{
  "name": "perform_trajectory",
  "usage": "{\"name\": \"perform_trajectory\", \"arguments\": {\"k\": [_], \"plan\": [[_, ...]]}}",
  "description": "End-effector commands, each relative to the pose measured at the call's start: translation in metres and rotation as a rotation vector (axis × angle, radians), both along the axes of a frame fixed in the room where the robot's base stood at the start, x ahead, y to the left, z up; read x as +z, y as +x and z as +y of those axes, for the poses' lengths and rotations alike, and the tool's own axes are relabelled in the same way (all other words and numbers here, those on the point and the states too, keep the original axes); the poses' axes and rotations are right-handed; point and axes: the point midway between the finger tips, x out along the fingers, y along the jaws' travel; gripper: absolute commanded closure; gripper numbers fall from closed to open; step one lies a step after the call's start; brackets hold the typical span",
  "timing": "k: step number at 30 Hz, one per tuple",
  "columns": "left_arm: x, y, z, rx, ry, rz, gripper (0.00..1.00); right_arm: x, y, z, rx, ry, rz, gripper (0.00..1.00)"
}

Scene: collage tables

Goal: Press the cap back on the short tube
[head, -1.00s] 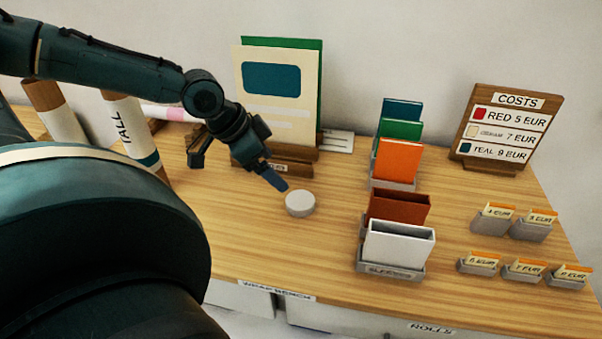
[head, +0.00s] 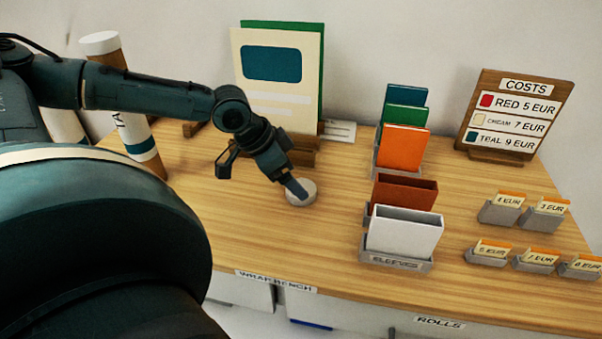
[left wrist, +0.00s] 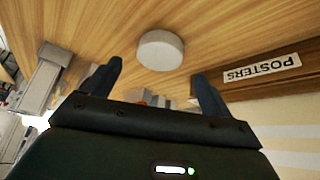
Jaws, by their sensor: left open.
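A pale grey round cap (head: 301,193) lies flat on the wooden table, in front of the poster stand. My left gripper (head: 262,178) is open and empty close beside the cap, one finger overlapping it in the head view. In the left wrist view, the cap (left wrist: 160,50) shows just beyond and between the fingertips of the gripper (left wrist: 158,70). A tube marked "TALL" (head: 137,135) with a white cap on top stands at the left. Another white tube (head: 62,125) beside it is largely hidden behind my arm. My right gripper is out of view.
A poster stand (head: 305,157) holds cards behind the cap. A sleeve rack (head: 395,260) and coloured cards stand to the right. A costs board (head: 495,157) and several price-tag holders (head: 500,212) are farther right. The table in front of the cap is clear.

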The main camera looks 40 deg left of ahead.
Motion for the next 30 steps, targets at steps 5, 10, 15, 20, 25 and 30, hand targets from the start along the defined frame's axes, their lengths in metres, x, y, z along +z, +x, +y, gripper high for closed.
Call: {"name": "perform_trajectory", "arguments": {"k": [5,10,15,20,25,30], "plan": [[-0.028,0.005,-0.004,0.003,0.001,0.004,0.15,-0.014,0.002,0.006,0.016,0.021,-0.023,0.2],[-0.036,0.01,-0.006,0.003,0.004,0.004,0.15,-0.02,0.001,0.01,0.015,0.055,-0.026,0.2],[-0.038,0.014,-0.009,0.001,0.001,0.001,0.15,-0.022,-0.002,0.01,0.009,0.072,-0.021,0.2],[-0.036,0.014,-0.009,0.002,-0.001,0.0,0.15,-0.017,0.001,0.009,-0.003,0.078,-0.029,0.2],[-0.036,0.014,-0.009,0.002,-0.001,0.0,0.15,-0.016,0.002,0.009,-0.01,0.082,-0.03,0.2],[-0.036,0.014,-0.009,0.002,-0.001,0.0,0.26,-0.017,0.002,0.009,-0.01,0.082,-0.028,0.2]]}}
